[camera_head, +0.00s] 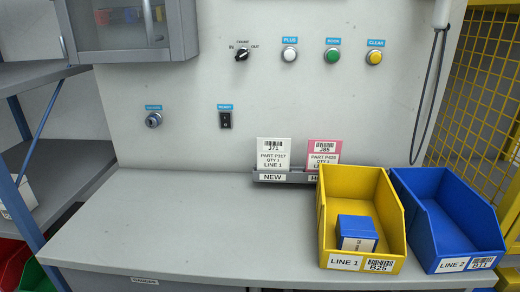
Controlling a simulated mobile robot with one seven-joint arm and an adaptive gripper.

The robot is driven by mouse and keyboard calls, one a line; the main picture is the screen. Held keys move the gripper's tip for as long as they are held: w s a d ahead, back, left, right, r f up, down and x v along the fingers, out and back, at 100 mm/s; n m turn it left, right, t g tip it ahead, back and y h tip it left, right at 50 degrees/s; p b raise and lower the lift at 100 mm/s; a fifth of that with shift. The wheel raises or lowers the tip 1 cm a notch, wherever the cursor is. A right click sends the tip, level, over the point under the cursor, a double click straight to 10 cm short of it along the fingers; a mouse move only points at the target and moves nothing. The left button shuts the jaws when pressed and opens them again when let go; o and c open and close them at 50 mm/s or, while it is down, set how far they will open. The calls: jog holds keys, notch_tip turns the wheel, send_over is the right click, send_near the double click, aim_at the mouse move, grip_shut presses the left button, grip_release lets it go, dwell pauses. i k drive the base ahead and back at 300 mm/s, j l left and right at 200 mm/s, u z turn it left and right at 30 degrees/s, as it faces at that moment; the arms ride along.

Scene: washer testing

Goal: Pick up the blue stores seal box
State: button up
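A small blue box (356,228) with a white label on its front lies inside the yellow bin (388,217). Its label is too small to read. It sits in the front part of the bin, below the rim, apart from the back wall. The yellow bin is open at the top and marked LINE 1 and B25. It stands at the front right of the grey worktop. My gripper is not in this view.
An empty blue bin (442,222) marked LINE 2 stands right beside the yellow bin. A card holder (284,177) with white and pink cards is behind. Knobs and buttons are on the back panel. The worktop (190,225) is clear on the left.

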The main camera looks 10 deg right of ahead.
aim_at(353, 233)
jog(key=j+z, duration=0.45)
jog(key=k+j+z, duration=0.15)
jog(key=j+z, duration=0.25)
jog(key=l, duration=0.1)
